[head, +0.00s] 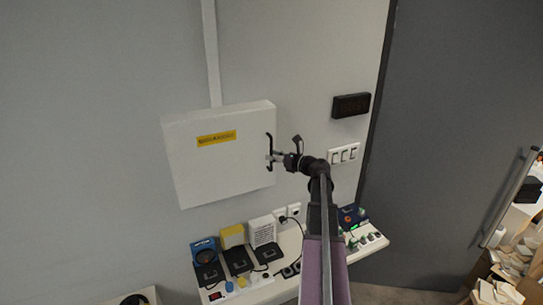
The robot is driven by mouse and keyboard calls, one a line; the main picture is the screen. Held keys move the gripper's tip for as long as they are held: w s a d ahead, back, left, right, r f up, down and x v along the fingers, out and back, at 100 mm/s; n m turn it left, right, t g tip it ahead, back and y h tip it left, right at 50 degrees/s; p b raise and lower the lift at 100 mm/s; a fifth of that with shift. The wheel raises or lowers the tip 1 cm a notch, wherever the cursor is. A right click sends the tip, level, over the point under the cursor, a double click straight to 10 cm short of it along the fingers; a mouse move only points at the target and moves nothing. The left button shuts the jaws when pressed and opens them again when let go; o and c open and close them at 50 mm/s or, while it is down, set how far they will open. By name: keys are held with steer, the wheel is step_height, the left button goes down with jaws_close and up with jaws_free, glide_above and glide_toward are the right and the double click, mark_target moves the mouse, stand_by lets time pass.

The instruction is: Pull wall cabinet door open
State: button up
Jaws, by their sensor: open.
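The white wall cabinet (195,165) hangs on the grey wall, with a yellow label (216,138) on its front. Its door looks closed. A black bar handle (268,142) stands upright near the door's right edge. My gripper (274,157) is open at the handle, coming from the right, with its fingertips at the handle's middle to lower part. I cannot tell whether the fingers are around the handle or touching it.
Below the cabinet a white shelf (285,294) holds several devices and small boxes. Wall switches (343,153) and a black display box (351,105) are right of my gripper. A grey door (440,140) with a long handle (511,196) stands farther right, near cartons (510,258).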

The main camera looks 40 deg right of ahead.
steer(key=shift+w+a, duration=0.2)
steer(key=shift+w, duration=0.25)
steer(key=shift+c, duration=0.2)
jaws_close()
steer(key=shift+s+a, duration=0.1)
steer(key=shift+a, duration=0.05)
